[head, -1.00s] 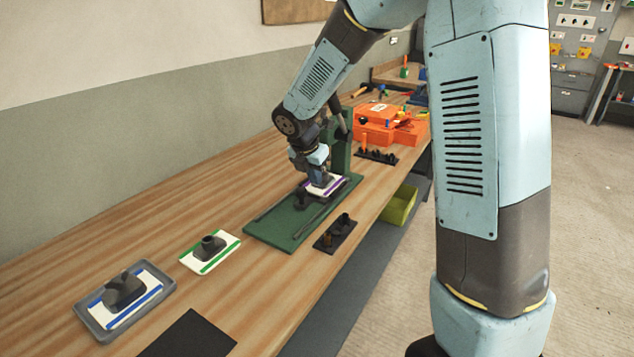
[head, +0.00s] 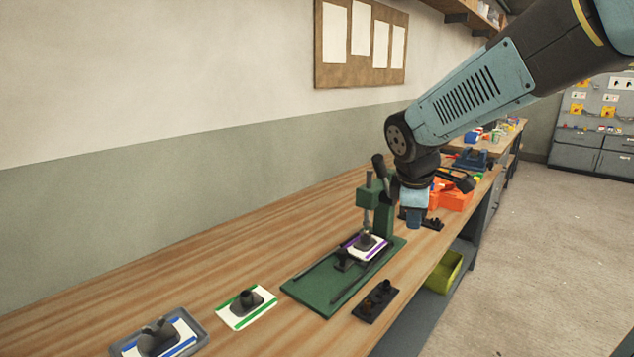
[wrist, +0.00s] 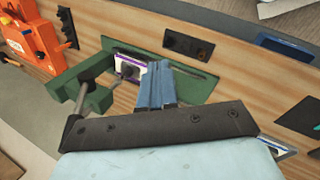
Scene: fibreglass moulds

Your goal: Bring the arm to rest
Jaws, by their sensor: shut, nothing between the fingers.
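My gripper (head: 414,222) hangs in the air above the front right side of the green press (head: 330,290), fingers pointing down. Its blue fingers are together and empty in the wrist view (wrist: 158,85). A white plate with purple stripes and a dark mould (head: 366,245) lies on the green press base, below and left of the gripper, apart from it. The same plate shows partly behind my fingers in the wrist view (wrist: 127,66).
A green-striped plate (head: 262,309) and a blue-striped plate in a grey tray (head: 199,326) lie nearer on the bench. A black holder (head: 376,302) sits right of the press. Orange boxes (head: 452,197) stand behind. A yellow-green bin (head: 444,272) is below the bench edge.

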